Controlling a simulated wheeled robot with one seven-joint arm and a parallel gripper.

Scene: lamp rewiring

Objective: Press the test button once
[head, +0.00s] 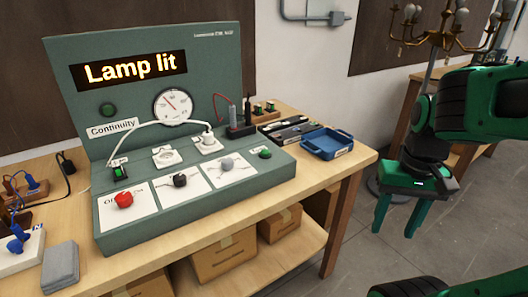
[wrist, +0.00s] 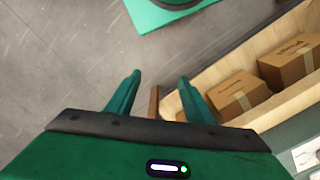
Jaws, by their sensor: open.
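The grey-green test console (head: 225,60) stands on the wooden bench, and its display (head: 130,70) reads "Lamp lit". A small green button (head: 265,153) sits at the right end of its sloped front, next to a small label too small to read; it looks like the test button. My gripper (head: 396,228) is open and empty, hanging over the floor to the right of the bench, well apart from the console. In the wrist view, the open fingers (wrist: 160,78) have nothing between them. The button is not in the wrist view.
The sloped front also carries a red knob (head: 124,200), a black knob (head: 180,180), a grey knob (head: 227,164) and a green switch (head: 119,172). A blue tray (head: 326,143) lies right of the console. Cardboard boxes (head: 223,258) fill the lower shelf. A brass chandelier (head: 435,38) stands behind my arm.

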